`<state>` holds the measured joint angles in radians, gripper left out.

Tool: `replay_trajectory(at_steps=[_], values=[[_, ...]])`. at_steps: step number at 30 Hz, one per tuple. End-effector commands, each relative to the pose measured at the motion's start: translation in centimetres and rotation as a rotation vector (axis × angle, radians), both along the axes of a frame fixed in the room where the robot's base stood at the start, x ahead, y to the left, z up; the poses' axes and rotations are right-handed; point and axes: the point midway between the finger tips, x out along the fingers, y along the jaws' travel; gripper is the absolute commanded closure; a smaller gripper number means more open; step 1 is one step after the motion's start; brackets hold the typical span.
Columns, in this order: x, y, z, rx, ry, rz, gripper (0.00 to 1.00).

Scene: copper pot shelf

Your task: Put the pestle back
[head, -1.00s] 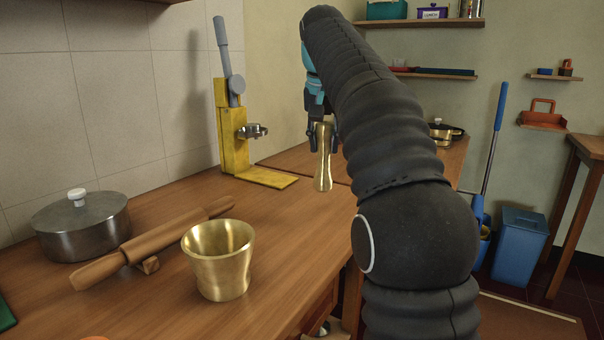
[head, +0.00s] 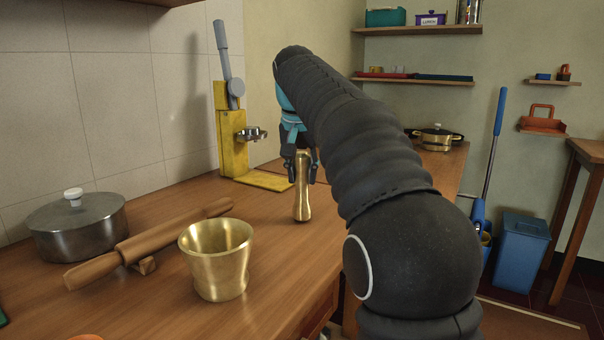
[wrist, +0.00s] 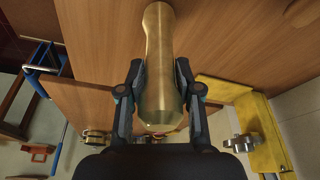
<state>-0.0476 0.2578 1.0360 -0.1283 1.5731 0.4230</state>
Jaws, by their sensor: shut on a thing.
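The brass pestle (head: 302,190) is upright in my gripper (head: 302,165), its rounded lower end low over the wooden counter; I cannot tell whether it touches. In the wrist view the pestle (wrist: 158,70) lies between the two fingers of my gripper (wrist: 160,95), which are shut on it. The brass mortar (head: 217,262) stands upright on the counter, nearer and to the left of the pestle. Its mouth faces up, and the part of its inside that shows is empty. The pestle is apart from the mortar.
A wooden rolling pin (head: 150,245) on a rest and a lidded steel pot (head: 78,228) stand left of the mortar. A yellow press (head: 233,145) with a grey lever stands behind. The counter (head: 275,255) between mortar and pestle is clear.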

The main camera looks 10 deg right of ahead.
Motion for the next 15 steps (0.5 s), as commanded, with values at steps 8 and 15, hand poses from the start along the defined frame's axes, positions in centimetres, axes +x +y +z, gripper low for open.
replay_trajectory(at_steps=[8, 15], values=[[0.01, -0.01, -0.25, 0.0, 0.0, 0.0, 0.41], [0.0, 0.0, -0.25, 0.0, 0.0, 0.0, 0.41]])
